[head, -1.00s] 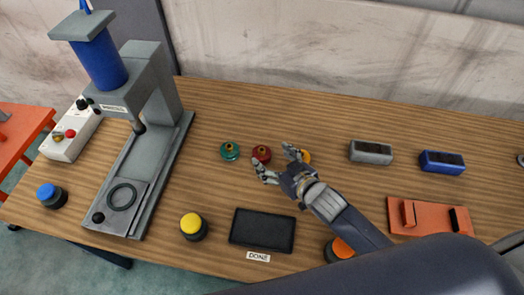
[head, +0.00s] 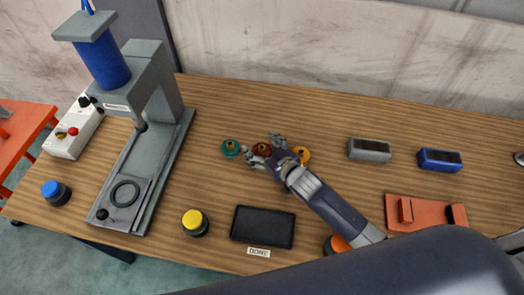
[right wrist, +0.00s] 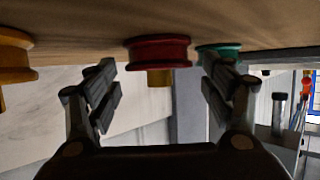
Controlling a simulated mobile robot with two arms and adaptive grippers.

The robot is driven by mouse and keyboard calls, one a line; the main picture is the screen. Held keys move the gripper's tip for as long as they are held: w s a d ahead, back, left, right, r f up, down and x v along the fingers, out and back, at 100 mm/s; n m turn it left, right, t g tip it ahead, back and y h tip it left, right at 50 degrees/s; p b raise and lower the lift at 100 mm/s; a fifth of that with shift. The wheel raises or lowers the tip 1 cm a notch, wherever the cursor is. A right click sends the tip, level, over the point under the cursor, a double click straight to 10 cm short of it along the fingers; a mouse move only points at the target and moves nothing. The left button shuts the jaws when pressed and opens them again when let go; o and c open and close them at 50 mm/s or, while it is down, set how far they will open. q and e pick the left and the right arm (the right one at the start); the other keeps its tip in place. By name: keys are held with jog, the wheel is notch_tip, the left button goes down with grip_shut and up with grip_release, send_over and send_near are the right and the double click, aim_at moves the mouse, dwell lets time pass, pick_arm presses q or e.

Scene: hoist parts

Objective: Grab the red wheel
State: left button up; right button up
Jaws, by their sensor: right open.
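The red wheel (head: 262,148) lies on the wooden table between a green wheel (head: 230,148) and a yellow wheel (head: 302,155). My right gripper (head: 261,151) is open at the red wheel, with its fingers on either side of it in the head view. In the right wrist view the red wheel (right wrist: 158,53) shows ahead, between the two spread fingers (right wrist: 162,88). The green wheel (right wrist: 218,55) is partly behind one finger there, and the yellow wheel (right wrist: 14,57) is at the left edge. My left gripper is not in view.
A grey press (head: 150,110) with a blue cylinder stands at the left. A black tray (head: 262,227) marked DONE lies in front. Yellow (head: 195,222) and blue (head: 56,193) buttons stand near the front.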

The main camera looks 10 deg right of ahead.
jog(key=shift+c, duration=0.6)
jog(key=c, duration=1.4)
jog(key=shift+r, duration=0.1)
jog(key=shift+c, duration=0.6)
